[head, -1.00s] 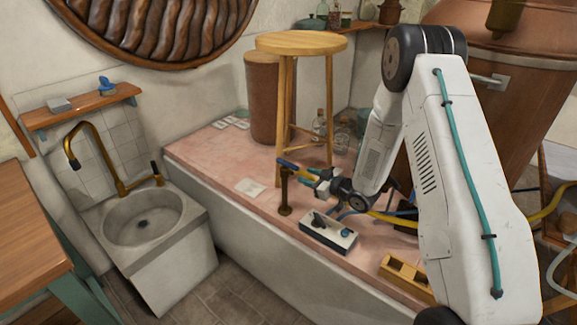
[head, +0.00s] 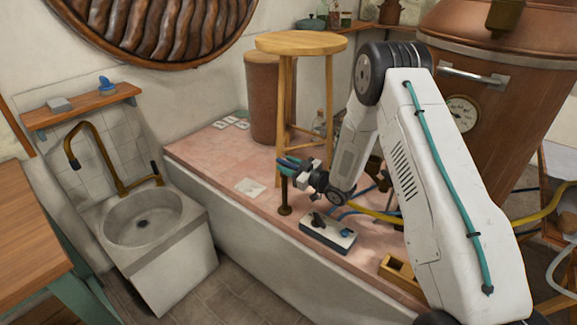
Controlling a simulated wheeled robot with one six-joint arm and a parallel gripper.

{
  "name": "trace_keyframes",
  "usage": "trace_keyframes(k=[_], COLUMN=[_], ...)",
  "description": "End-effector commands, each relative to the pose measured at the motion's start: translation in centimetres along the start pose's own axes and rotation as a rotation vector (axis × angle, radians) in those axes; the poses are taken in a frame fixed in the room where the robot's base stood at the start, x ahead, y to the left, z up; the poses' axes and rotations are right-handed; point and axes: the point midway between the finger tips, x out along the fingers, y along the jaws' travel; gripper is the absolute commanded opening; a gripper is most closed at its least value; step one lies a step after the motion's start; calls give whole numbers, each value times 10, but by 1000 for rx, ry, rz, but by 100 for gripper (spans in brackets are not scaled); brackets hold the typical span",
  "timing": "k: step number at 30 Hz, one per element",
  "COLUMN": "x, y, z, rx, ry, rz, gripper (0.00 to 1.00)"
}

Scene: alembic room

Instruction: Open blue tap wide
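A small box (head: 327,243) with a pale top and blue sides sits near the front edge of the pink-tiled ledge. On its top are a dark lever-like part (head: 318,220) and a small blue knob (head: 347,232), which may be the blue tap. My gripper (head: 287,166) has teal fingers and is above and left of the box, apart from the blue knob. Its tips are at the top of a dark upright post (head: 285,198). I cannot tell whether they touch the post or how far apart they are.
A wooden stool (head: 301,43) stands on the pink ledge (head: 215,155) behind my gripper. A copper vessel (head: 490,130) with a gauge fills the right. Blue and yellow hoses (head: 372,213) lie beside the box. A sink (head: 143,222) is left.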

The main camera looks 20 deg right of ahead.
Motion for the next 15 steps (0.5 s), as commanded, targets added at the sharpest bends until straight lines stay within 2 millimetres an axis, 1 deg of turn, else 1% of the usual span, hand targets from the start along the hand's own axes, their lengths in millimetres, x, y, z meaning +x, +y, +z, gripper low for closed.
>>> trace_keyframes(k=[4, 5, 6, 8, 9, 15], x=[0, 0, 0, 0, 0, 0], y=[0, 0, 0, 0, 0, 0], z=[0, 0, 0, 0, 0, 0], rx=[0, 0, 0, 0, 0, 0], ry=[0, 0, 0, 0, 0, -1], rz=[0, 0, 0, 0, 0, 4], gripper=[39, 33, 22, 5, 0, 0])
